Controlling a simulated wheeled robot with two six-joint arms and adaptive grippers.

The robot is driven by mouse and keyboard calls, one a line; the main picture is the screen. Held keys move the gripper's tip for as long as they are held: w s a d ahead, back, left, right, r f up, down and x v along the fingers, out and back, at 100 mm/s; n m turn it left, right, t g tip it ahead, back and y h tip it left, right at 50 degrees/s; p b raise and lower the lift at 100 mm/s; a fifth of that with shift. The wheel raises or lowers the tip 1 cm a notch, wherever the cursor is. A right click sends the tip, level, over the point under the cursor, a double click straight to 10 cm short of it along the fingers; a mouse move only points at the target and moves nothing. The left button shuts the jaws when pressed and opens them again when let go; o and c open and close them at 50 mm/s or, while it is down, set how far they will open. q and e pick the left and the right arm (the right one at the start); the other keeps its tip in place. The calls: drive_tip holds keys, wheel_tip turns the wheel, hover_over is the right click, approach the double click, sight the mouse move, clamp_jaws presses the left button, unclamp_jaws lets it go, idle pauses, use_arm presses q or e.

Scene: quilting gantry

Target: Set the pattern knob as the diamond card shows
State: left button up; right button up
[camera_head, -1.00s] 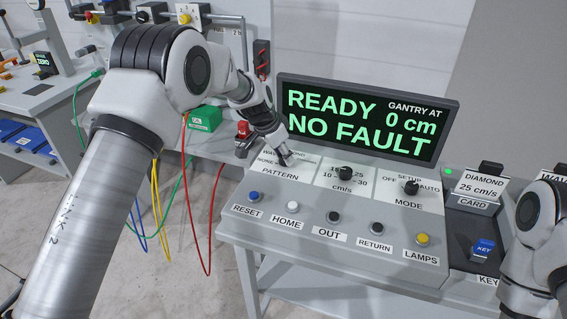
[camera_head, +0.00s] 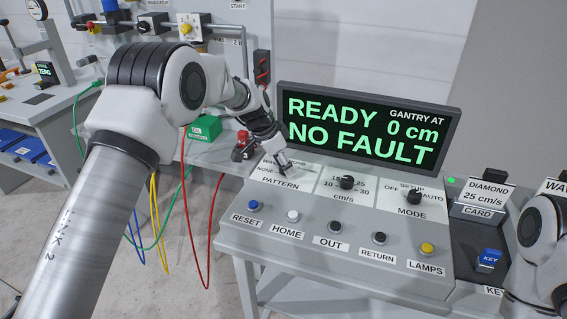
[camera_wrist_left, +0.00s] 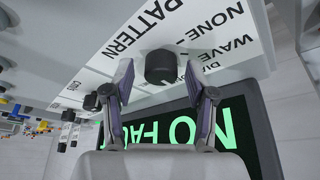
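The pattern knob (camera_wrist_left: 160,67) is a black round knob on the white PATTERN plate (camera_wrist_left: 110,62), marked NONE, WAVE and a partly covered DIAMOND. Its pointer direction cannot be made out. My left gripper (camera_head: 285,170) is at this plate in the head view and covers the knob there. In the left wrist view my left gripper (camera_wrist_left: 159,66) is open, one fingertip on each side of the knob, with a visible gap on both sides. The diamond card (camera_head: 485,194) stands at the right and reads DIAMOND, 25 cm/s. My right gripper is out of view.
The display (camera_head: 365,128) reads READY, NO FAULT, gantry at 0 cm. Right of the pattern plate are the cm/s knob (camera_head: 346,182) and mode knob (camera_head: 414,196). Several push buttons line the front, including RESET (camera_head: 253,205). A blue key (camera_head: 489,258) sits at right.

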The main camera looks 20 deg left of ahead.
use_arm(q)
drive_tip(key=shift+r, duration=0.15)
drive_tip(key=v, duration=1.1)
drive_tip(key=shift+a+r, duration=0.15)
drive_tip(key=shift+r, duration=0.15)
